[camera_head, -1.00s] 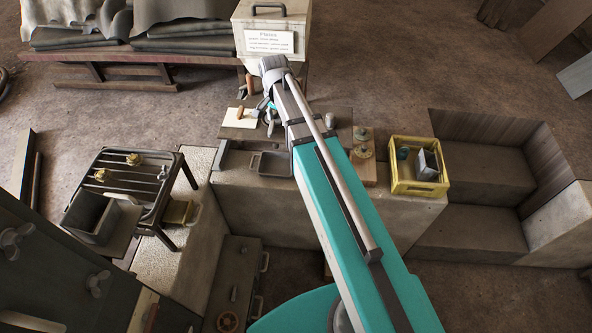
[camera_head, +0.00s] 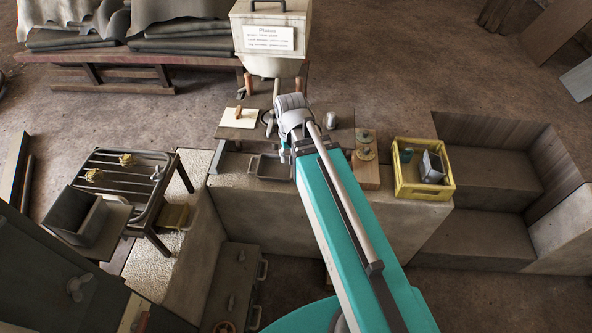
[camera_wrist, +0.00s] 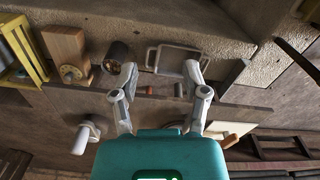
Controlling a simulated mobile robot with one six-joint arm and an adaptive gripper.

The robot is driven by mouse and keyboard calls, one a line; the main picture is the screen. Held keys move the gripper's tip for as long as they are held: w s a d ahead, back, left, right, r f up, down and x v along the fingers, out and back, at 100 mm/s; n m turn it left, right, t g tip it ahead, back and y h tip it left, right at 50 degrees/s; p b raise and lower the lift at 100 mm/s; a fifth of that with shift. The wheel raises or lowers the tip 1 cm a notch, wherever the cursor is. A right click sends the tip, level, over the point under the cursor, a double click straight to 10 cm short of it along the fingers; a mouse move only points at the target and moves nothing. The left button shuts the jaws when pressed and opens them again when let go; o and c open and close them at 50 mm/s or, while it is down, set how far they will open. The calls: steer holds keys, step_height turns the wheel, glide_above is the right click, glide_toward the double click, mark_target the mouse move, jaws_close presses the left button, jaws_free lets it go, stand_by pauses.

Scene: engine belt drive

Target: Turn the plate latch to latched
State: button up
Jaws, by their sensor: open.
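My gripper (camera_wrist: 160,80) is open, its two grey fingers spread over the workbench with nothing held between them. In the head view my wrist hides most of it. I cannot say for certain which part is the plate latch. A white plate with an orange-brown handle (camera_head: 238,112) lies on the bench, left of my wrist; the handle also shows in the wrist view (camera_wrist: 232,140), right of the fingers. A pale knob-like part (camera_wrist: 82,136) is left of the fingers. Small dark and reddish parts show beyond, between the fingertips.
A box labelled Plates (camera_head: 270,35) stands behind the bench. A shallow handled tray (camera_head: 268,166) is at its front. A wooden block with brass discs (camera_head: 366,170) and a yellow crate (camera_head: 424,188) are at right. A barred rack (camera_head: 130,172) stands at left.

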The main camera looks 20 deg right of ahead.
steer(key=shift+s+d+f+n+b, duration=0.1)
steer(key=shift+s+f+n+b, duration=0.3)
steer(key=shift+s, duration=0.4)
steer(key=shift+s+d+f+n+b, duration=0.15)
steer(key=shift+s+f+n, duration=0.3)
steer(key=shift+s, duration=0.3)
steer(key=shift+a+r, duration=0.1)
steer(key=shift+a, duration=0.05)
